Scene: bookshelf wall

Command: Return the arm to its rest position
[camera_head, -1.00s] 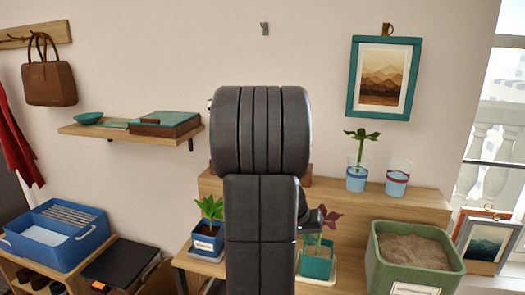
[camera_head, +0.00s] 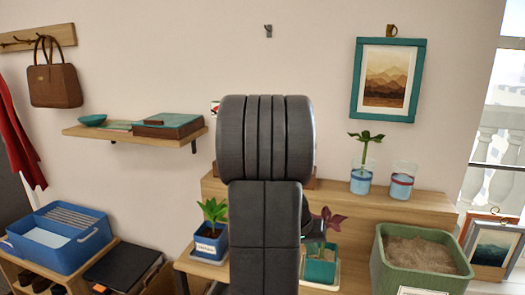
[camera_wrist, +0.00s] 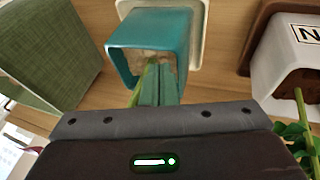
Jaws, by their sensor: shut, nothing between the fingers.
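My arm rises in the middle of the head view, with its thick dark joint at the top. My gripper is mostly hidden behind it there; a small dark part shows at its right, just by the red-leaved plant (camera_head: 326,225). In the wrist view the narrow greenish fingers of my gripper (camera_wrist: 158,86) are together with nothing between them. They point toward the teal pot (camera_wrist: 118,58), which also shows in the head view (camera_head: 320,270). I cannot tell whether they touch it.
A blue pot with a green plant (camera_head: 211,240) stands left of my arm. A green planter of soil (camera_head: 420,272) stands at the right. Two glasses (camera_head: 402,182) stand on the upper ledge. A wall shelf (camera_head: 90,133) is at the left.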

